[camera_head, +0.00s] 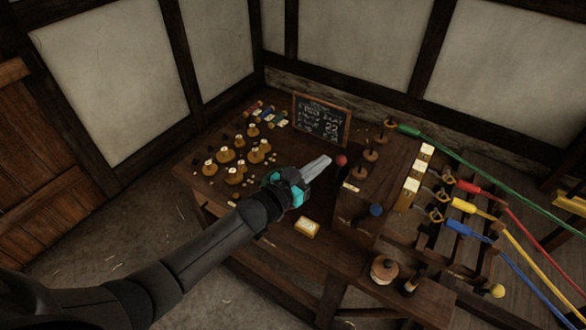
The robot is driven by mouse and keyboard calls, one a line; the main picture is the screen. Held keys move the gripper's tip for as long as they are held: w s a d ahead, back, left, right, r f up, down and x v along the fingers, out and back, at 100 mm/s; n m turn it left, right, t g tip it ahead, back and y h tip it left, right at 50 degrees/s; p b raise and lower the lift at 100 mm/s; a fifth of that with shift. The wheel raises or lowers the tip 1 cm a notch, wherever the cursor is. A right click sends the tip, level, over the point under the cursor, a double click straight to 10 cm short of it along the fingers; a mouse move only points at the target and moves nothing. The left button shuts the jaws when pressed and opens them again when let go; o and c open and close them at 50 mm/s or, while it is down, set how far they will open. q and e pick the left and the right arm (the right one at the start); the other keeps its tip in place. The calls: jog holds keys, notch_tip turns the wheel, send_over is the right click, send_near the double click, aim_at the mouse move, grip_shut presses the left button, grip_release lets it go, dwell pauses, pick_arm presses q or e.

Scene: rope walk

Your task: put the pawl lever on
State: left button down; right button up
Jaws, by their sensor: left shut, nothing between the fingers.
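My left gripper (327,160) reaches in from the lower left over the wooden bench. Its fingers are shut and empty. The fingertips are close beside a red ball knob (341,160) at the left side of a dark wooden box (375,185). I cannot tell whether they touch it. A blue knob (376,210) is on the front of the box. A yellow knob (497,291) is at the lower right. I cannot tell from this view which knob belongs to the pawl lever, or how it is set. My right gripper is not in view.
Several wooden pieces (226,156) stand on the left of the bench (285,236), before a chalkboard (321,119). Green (480,155), red (510,215), yellow and blue ropes run off to the right. Walls close off the back.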

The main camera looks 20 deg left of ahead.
pick_arm(q)
jog(key=s+a+r, duration=0.3)
jog(key=s, duration=0.3)
jog(key=shift+r+p, duration=0.4)
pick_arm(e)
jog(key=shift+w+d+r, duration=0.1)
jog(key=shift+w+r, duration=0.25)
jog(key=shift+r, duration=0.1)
